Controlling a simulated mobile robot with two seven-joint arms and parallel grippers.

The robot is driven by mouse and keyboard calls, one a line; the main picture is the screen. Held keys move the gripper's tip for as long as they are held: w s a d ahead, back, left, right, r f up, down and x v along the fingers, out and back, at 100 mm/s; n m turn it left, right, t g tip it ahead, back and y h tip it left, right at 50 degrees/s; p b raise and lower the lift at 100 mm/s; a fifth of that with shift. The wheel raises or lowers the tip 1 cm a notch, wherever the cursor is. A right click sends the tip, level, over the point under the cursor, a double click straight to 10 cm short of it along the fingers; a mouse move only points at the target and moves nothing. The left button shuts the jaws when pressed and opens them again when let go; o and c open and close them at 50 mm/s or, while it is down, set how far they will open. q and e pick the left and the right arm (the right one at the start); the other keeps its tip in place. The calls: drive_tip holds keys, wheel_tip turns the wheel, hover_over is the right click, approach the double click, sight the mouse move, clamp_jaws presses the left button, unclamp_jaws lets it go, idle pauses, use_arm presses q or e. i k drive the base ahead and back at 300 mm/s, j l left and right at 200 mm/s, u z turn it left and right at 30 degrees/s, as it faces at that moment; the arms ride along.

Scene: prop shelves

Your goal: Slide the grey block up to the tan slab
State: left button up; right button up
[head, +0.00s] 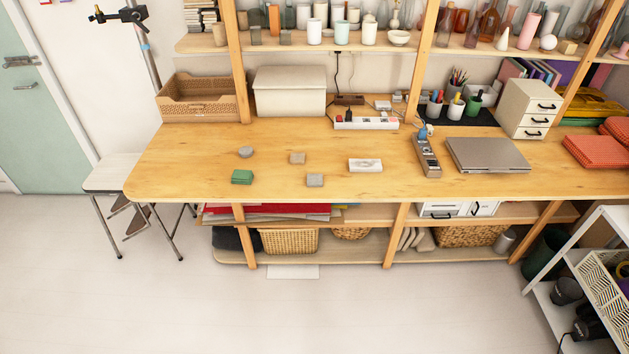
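The grey block (314,180) lies on the wooden table (210,170) near its front edge. The tan slab (297,158) lies flat behind it and slightly to its left. A gap of bare wood separates the two. Neither of my grippers shows in the head view.
A green block (242,177) lies left of the grey block, with a round grey piece (246,152) behind it. A white block (365,165) lies to the right. The wood between block and slab is clear.

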sight(313, 180)
drive_tip(key=i, duration=1.5)
